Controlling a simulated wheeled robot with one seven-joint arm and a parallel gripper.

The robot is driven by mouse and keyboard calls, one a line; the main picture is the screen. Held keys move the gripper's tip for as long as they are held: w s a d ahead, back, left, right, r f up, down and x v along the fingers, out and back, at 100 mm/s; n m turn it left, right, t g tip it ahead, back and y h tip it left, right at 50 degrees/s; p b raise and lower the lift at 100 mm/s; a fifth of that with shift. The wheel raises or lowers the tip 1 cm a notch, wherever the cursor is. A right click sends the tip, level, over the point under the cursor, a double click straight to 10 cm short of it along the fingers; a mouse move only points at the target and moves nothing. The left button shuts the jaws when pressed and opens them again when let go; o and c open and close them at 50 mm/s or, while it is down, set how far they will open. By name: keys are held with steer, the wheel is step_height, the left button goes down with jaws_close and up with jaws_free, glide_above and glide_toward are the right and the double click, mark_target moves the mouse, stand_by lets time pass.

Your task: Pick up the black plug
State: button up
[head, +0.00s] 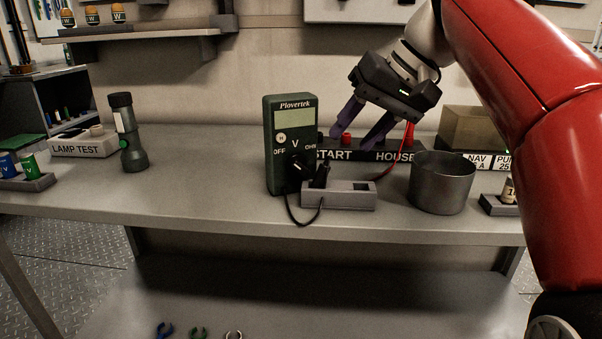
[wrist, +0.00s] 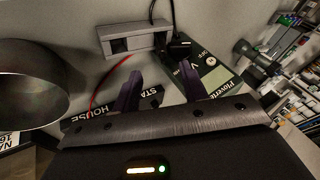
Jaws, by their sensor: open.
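The black plug (head: 321,174) stands tilted in the left part of a small grey holder (head: 350,199), in front of the green meter (head: 291,135). A black cable runs from its area in a loop at the bench front. My gripper (head: 354,138) is open and empty, pointing down above and behind the holder, apart from the plug. Its purple fingers also show in the wrist view (wrist: 160,73).
The START/HOUSE block (head: 370,155) with red posts stands behind the holder. A red lead (head: 391,170) runs beside it. A metal cup (head: 441,184) stands to the right. A flashlight (head: 128,135) stands to the left, with clear bench between it and the meter.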

mark_target(328, 164)
steer(key=b+x, duration=0.1)
steer(key=x, duration=0.6)
steer(key=shift+a, duration=0.1)
steer(key=shift+r, duration=0.1)
steer(key=shift+c, duration=0.2)
jaws_close()
